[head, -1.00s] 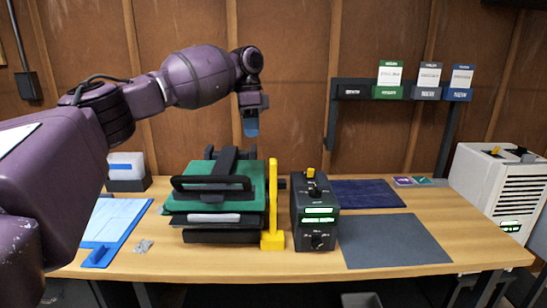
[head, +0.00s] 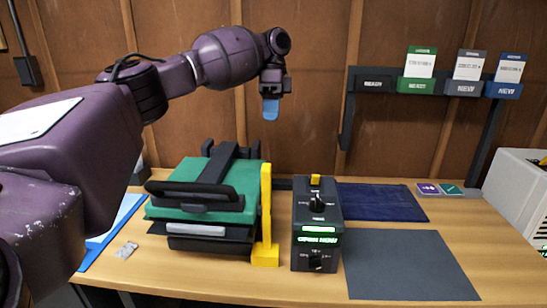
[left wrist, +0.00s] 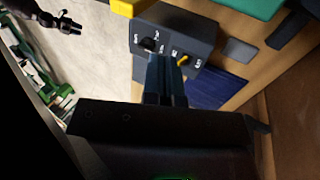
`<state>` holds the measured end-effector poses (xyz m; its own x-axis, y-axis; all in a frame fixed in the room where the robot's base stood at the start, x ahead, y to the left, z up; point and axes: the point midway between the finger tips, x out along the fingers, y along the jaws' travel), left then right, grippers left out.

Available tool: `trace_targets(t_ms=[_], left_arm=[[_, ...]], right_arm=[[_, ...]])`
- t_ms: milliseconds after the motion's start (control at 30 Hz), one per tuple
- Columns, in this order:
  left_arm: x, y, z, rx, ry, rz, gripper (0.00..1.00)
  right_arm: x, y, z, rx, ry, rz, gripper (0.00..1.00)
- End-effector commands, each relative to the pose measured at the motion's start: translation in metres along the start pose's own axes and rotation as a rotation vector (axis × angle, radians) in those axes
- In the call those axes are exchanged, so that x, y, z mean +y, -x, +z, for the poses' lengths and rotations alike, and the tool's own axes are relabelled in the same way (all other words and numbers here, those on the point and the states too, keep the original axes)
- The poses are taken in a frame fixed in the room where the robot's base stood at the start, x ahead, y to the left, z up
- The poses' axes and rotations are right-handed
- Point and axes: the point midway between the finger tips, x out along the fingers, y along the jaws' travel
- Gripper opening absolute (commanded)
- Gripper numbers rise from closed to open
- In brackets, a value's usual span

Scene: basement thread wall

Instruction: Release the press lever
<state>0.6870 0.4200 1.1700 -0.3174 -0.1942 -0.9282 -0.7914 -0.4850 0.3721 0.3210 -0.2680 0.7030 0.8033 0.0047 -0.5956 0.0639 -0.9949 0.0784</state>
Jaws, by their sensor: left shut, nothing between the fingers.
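The heat press (head: 208,190) has a green top and stands on the bench, closed or nearly so. A black bar handle (head: 195,190) crosses its front. A yellow upright post (head: 266,205) on a yellow foot stands at its right side. I cannot tell which of these parts is the press lever. My left gripper (head: 271,108) points down, shut and empty, in the air above the back right of the press, apart from it. In the left wrist view its shut fingers (left wrist: 165,75) show in front of the control box (left wrist: 178,35). My right gripper is not in view.
The black control box (head: 316,222) with lit green displays stands right of the yellow post. A grey mat (head: 405,265) and a dark blue cloth (head: 380,201) lie right of it. A blue board (head: 110,235) lies left. A wall rack (head: 375,85) holds cards. A white machine (head: 515,185) stands far right.

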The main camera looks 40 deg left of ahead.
Motion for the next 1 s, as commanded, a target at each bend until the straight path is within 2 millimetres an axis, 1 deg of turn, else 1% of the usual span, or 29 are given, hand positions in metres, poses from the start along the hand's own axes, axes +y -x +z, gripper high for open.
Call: trace_targets(t_ms=[233,367,467,633,900,967,1000], left_arm=[[0.000,0.000,0.000,0.000,0.000,0.000,0.00],[-0.001,-0.006,0.000,-0.001,-0.001,0.002,0.00],[-0.002,-0.016,-0.001,-0.002,-0.002,0.005,0.00],[-0.004,-0.038,0.000,-0.004,0.000,0.007,0.00],[-0.004,-0.074,0.000,-0.004,0.000,0.007,0.00],[-0.003,-0.082,0.000,-0.004,0.001,0.006,0.00],[-0.003,-0.088,0.000,-0.005,0.000,0.007,0.00]], right_arm=[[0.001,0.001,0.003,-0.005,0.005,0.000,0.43],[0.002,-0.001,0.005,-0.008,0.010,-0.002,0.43],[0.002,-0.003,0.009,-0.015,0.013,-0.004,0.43],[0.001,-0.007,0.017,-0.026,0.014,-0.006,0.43],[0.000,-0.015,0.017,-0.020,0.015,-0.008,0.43],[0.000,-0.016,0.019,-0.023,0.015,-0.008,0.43],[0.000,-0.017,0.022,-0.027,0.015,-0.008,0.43]])
